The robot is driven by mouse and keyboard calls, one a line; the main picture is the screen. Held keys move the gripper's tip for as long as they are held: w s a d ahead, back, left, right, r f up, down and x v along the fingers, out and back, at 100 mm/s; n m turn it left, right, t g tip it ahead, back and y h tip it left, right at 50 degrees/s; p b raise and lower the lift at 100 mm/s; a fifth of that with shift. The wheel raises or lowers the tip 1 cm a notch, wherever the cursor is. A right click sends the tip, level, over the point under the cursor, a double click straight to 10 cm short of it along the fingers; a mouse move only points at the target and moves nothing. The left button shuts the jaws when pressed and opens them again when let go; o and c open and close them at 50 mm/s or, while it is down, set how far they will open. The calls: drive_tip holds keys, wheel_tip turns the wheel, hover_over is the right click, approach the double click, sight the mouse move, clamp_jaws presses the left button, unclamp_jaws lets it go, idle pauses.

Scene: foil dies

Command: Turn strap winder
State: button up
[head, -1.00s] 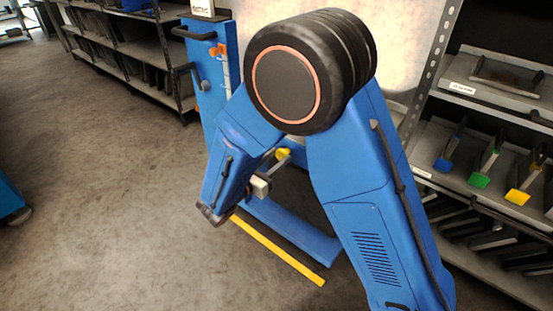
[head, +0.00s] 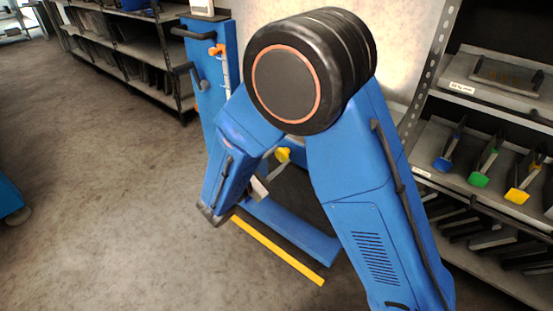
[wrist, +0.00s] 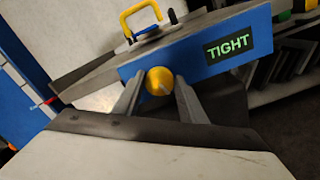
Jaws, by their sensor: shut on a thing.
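The strap winder's yellow knob (wrist: 160,76) sits at the front of a blue housing (wrist: 222,48) in the wrist view. A display (wrist: 229,46) on the housing reads "TIGHT" in green letters. My gripper (wrist: 157,91) has its two grey fingers closed on either side of the knob. In the head view the yellow knob (head: 283,154) shows just right of my forearm. My fingers are mostly hidden there by my own arm.
A yellow handle (wrist: 140,18) stands on top of the winder. In the head view, a yellow floor strip (head: 277,250) runs before the blue stand's base (head: 290,232). Shelves with coloured-handled tools (head: 480,180) stand at right. The floor at left is open.

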drive_tip(key=shift+m, duration=0.3)
drive_tip(key=o, duration=1)
drive_tip(key=v, duration=1.7)
drive_tip(key=shift+s+a, duration=0.15)
drive_tip(key=shift+s, duration=0.05)
